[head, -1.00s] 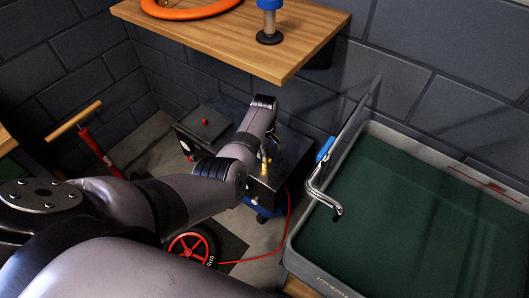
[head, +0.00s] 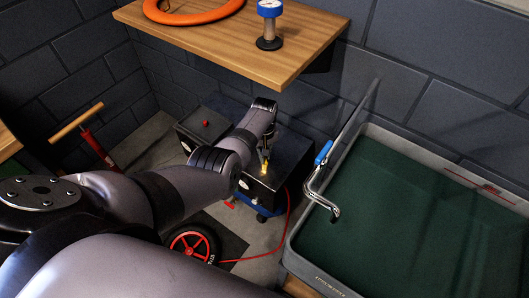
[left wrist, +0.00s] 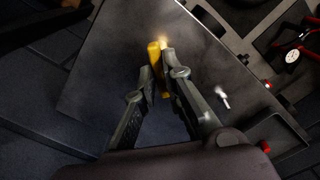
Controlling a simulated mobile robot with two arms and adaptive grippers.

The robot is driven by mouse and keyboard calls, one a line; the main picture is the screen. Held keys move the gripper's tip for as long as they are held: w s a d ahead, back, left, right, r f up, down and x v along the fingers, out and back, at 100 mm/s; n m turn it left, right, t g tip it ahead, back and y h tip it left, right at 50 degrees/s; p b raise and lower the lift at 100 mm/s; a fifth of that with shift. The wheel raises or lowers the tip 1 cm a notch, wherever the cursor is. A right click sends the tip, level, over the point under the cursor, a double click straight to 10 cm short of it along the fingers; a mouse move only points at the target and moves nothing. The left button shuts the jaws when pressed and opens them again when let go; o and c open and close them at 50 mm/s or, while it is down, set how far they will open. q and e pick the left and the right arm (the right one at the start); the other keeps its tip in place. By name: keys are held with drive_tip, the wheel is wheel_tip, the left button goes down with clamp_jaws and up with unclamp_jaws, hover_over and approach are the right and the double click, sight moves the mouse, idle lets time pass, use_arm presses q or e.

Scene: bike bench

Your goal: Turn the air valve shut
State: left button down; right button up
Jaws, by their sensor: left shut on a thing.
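The air valve shows as a small yellow handle (head: 264,168) on top of a dark box-shaped unit (head: 283,163) below the wooden shelf. In the left wrist view the yellow handle (left wrist: 154,54) stands at the fingertips, partly hidden by them. My left gripper (head: 265,155) reaches down from above onto the handle. In the left wrist view its two fingers (left wrist: 160,82) are close together, shut on the yellow handle. The valve's body below the handle is hidden. My right gripper is in neither view.
A wooden shelf (head: 220,42) with a blue gauge stand (head: 269,22) overhangs behind the unit. A basin (head: 430,210) with a bent metal spout (head: 322,196) stands to the right. A red hose (head: 285,232) runs along the floor. A small silver fitting (left wrist: 222,97) sits beside the fingers.

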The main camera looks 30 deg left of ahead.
use_arm(q)
drive_tip(key=m, duration=0.5)
drive_tip(key=shift+m+p, duration=0.3)
drive_tip(key=shift+p, duration=0.05)
drive_tip(key=shift+m, duration=2.2)
drive_tip(key=c, duration=1.7)
unclamp_jaws()
drive_tip(key=shift+r, duration=0.15)
wheel_tip(320, 180, up, 12)
drive_tip(key=shift+f, duration=0.15)
